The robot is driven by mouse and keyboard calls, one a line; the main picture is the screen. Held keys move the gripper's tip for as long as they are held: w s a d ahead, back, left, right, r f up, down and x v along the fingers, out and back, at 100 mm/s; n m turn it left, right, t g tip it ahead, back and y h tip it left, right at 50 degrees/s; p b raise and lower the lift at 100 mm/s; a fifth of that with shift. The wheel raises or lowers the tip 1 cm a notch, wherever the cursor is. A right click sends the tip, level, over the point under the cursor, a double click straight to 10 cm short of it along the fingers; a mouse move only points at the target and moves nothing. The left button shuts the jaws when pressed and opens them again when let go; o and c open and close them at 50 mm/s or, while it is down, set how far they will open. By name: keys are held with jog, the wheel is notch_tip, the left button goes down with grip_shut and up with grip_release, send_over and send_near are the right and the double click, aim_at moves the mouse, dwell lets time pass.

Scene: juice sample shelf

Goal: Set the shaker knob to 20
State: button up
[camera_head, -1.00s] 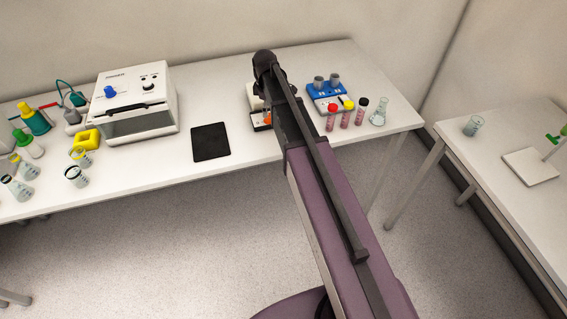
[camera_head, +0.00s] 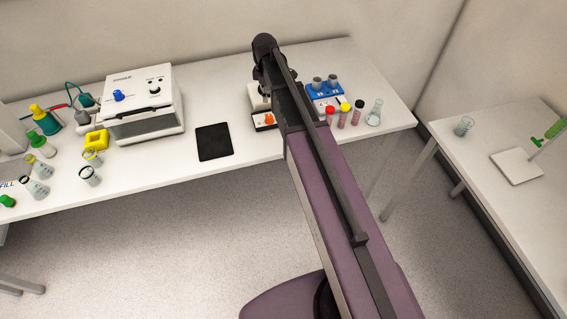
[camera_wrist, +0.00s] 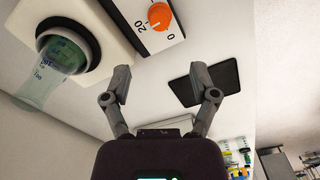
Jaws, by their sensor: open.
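The shaker (camera_head: 262,121) stands on the long table, partly hidden behind my arm in the head view. Its orange knob (camera_head: 269,118) shows on the front face. In the wrist view the orange knob (camera_wrist: 160,15) is at the top, on a white panel marked 20 and 0; I cannot tell its exact setting. A glass vessel (camera_wrist: 62,55) sits in a dark ring on the shaker's top. My gripper (camera_wrist: 158,83) is open and empty, its fingers apart from the knob and below it in the picture. In the head view the fingers are hidden behind my arm.
A black pad (camera_head: 214,142) lies left of the shaker. A white box with a blue knob (camera_head: 142,105) stands further left. A blue device (camera_head: 325,91), red-, yellow- and black-capped tubes and a flask (camera_head: 374,113) stand close to the right. A second table (camera_head: 500,135) is at the right.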

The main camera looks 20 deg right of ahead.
jog(key=s+f+m+b, duration=0.6)
jog(key=s+b, duration=0.1)
jog(key=s, duration=0.4)
jog(key=s+f+m+b, duration=0.6)
jog(key=s+f+b, duration=0.1)
jog(key=s, duration=0.5)
jog(key=shift+a+f+m, duration=0.3)
jog(key=shift+a+m, duration=0.1)
